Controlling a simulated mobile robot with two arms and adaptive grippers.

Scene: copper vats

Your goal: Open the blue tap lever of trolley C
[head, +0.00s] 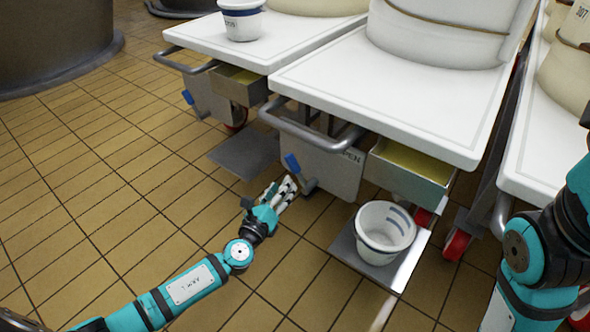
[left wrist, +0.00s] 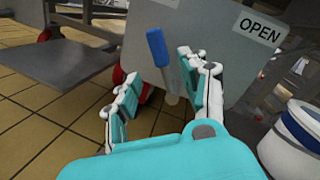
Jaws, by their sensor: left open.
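A blue tap lever (head: 291,162) sits on the grey panel of the middle trolley (head: 385,85); no letter C is readable on it. In the left wrist view the blue lever (left wrist: 158,47) stands nearly upright, slightly tilted, left of the word OPEN. My left gripper (head: 283,187) is just below and in front of this lever. It is open and empty. In the wrist view its fingers (left wrist: 158,66) lie on either side of the lever's line, with the lever beyond them; contact cannot be told. My right arm shows at the right edge, its gripper out of view.
A white bucket (head: 386,232) stands on a low metal plate right of my left gripper. A tubular handle (head: 310,129) juts out above the lever. A second trolley with another blue lever (head: 188,97) stands left. Tiled floor at left is clear.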

